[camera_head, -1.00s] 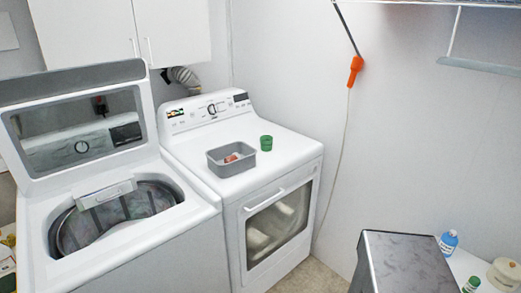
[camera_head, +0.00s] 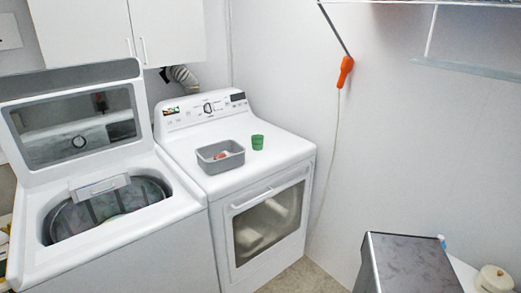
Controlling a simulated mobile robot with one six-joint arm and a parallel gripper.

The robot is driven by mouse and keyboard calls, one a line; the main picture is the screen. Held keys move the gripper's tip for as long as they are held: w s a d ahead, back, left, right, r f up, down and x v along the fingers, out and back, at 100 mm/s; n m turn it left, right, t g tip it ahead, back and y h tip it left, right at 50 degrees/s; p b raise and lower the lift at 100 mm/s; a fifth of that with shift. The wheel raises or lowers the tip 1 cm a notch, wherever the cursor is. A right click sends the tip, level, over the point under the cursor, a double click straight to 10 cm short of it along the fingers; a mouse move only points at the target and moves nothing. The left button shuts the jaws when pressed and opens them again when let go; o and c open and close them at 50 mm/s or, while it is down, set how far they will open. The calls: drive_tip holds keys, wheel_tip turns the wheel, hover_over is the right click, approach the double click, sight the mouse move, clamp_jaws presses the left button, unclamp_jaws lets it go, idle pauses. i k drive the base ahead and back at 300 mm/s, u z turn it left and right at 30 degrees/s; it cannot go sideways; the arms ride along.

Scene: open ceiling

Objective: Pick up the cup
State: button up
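A small green cup (camera_head: 257,142) stands upright on top of the white dryer (camera_head: 282,150). It is just right of a grey bin and apart from it. My gripper is not in view, so its state does not show.
The grey bin (camera_head: 209,164) on the dryer holds a small reddish item (camera_head: 221,155). An open top-load washer (camera_head: 170,219) stands at left with its lid (camera_head: 70,78) up. A dark-topped box (camera_head: 412,262) is at the lower right, near a cream-coloured container (camera_head: 494,279). Floor (camera_head: 300,275) shows between the dryer and the box.

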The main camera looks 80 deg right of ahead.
sight(258, 143)
drive_tip(key=u, duration=0.1)
drive_tip(key=k, duration=1)
drive_tip(key=z, duration=0.8)
